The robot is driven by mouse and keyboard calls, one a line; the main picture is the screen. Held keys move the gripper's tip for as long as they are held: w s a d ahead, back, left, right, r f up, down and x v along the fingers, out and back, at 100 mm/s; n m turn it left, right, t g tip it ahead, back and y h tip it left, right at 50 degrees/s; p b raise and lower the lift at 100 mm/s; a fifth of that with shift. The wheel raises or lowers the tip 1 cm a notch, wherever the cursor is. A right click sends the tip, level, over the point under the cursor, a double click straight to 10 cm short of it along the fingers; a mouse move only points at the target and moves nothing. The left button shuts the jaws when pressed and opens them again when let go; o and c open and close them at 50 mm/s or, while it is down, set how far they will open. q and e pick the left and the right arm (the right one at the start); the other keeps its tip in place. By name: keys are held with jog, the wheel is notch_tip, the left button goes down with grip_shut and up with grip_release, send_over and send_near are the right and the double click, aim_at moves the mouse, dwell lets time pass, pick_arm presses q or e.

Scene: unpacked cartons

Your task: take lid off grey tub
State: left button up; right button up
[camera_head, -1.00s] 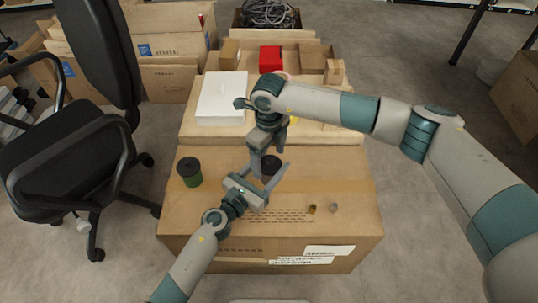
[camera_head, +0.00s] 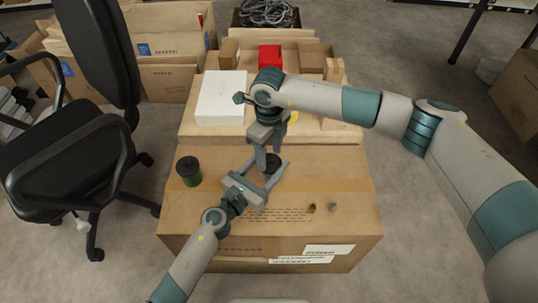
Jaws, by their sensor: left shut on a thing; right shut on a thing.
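The tub between my grippers shows mainly as a round black lid (camera_head: 274,161); its body is mostly hidden by the fingers, so its colour is hard to tell. My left gripper (camera_head: 267,172) reaches in from the front with its fingers on both sides of the tub, shut on it. My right gripper (camera_head: 268,158) points down from above, its fingers shut at the black lid. I cannot see a gap between lid and tub.
A green tub with a black lid (camera_head: 189,172) stands to the left on the carton (camera_head: 210,215). Two small items (camera_head: 311,208) (camera_head: 334,207) lie to the right. Behind are a white box (camera_head: 221,97), a red box (camera_head: 270,57) and small cartons. An office chair (camera_head: 75,140) stands left.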

pick_arm(q)
jog(key=shift+s+a+f, duration=0.1)
jog(key=shift+f, duration=0.35)
jog(key=shift+c, duration=0.2)
pick_arm(e)
jog(key=shift+a+r, duration=0.25)
jog(key=shift+r, duration=0.15)
grip_shut()
pick_arm(q)
jog(key=shift+r, duration=0.1)
